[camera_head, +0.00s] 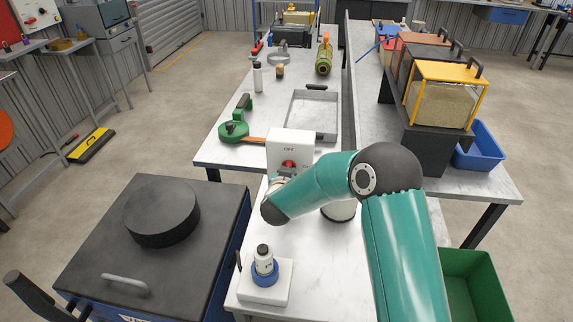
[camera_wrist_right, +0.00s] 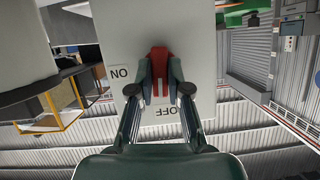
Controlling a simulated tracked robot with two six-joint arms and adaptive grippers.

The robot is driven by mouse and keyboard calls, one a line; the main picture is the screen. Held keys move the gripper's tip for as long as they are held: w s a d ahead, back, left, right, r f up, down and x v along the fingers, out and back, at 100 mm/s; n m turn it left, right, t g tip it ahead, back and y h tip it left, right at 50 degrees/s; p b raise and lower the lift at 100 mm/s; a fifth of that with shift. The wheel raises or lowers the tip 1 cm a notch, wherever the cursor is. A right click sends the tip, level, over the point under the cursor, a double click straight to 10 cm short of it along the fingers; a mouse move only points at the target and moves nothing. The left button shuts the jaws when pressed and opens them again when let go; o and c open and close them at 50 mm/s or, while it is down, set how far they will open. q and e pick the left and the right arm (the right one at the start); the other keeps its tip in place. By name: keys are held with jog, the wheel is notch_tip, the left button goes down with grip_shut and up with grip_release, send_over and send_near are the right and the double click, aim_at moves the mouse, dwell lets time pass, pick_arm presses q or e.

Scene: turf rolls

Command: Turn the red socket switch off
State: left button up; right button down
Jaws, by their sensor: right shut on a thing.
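The switch box (camera_head: 290,142) is white and stands upright on the near end of the bench. Its red switch (camera_head: 288,164) sits below the OFF label, with a partly hidden label at its right. My right gripper (camera_wrist_right: 159,88) is shut on the red switch (camera_wrist_right: 158,54), with one finger on each side. In the right wrist view the box appears upside down, with ON at left and OFF below. The switch's long side runs roughly up and down there, in line with OFF. My left gripper is in neither view.
A small bottle in a blue ring (camera_head: 264,271) stands on a white block near the bench's front. A dark cart with a round black lid (camera_head: 161,212) is at left.

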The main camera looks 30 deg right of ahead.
jog(key=shift+a+n+p, duration=0.1)
jog(key=shift+n+p, duration=0.3)
jog(key=shift+p, duration=0.1)
jog(key=c, duration=1.1)
grip_release()
jog(key=shift+w, duration=0.1)
jog(key=shift+v, duration=3.7)
jog(key=shift+a+f, duration=0.1)
jog(key=shift+a, duration=0.05)
